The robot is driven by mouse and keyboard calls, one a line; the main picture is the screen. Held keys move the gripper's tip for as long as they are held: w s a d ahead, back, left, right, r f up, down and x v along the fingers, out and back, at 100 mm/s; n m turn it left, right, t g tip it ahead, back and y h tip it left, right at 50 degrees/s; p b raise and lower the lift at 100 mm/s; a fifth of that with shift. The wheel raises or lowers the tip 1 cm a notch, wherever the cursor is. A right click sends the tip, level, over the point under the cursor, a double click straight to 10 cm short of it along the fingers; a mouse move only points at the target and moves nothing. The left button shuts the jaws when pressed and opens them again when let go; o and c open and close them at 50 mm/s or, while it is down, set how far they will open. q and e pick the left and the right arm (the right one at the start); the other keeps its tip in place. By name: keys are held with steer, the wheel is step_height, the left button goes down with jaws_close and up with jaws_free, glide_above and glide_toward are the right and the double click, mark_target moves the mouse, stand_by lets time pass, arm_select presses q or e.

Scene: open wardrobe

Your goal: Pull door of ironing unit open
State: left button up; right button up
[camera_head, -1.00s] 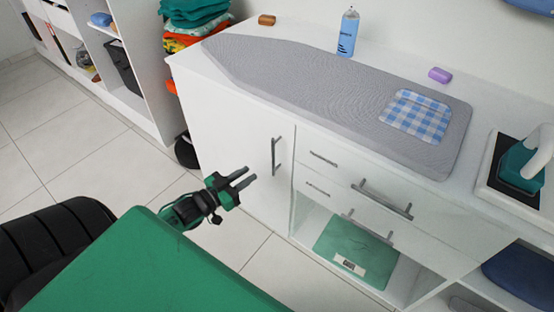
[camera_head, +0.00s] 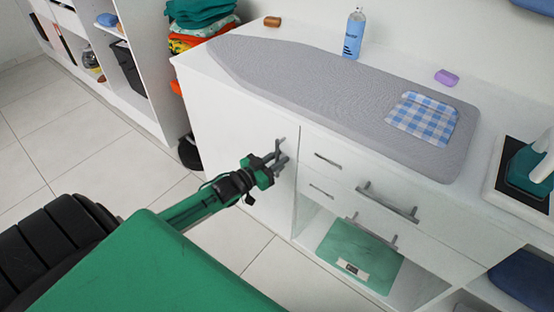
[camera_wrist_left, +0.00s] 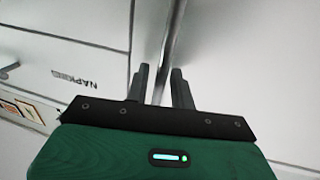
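The ironing unit is a white cabinet with a plain door (camera_head: 225,120) at its left, which looks closed. The door's vertical metal handle is largely hidden behind my left gripper (camera_head: 277,160) in the head view. In the left wrist view the handle (camera_wrist_left: 173,35) runs down between the two dark fingers of my left gripper (camera_wrist_left: 160,88). The fingers stand apart on both sides of the bar, with a gap visible. Whether they touch it is not clear. My right gripper is not in view.
A grey ironing board (camera_head: 330,95) with a checked cloth (camera_head: 422,118) lies on the unit. Drawers with handles (camera_head: 388,203) and an open niche with a green scale (camera_head: 358,255) are right of the door. Tiled floor (camera_head: 140,165) is clear in front.

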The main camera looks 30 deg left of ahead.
arm_select(q)
jaws_close()
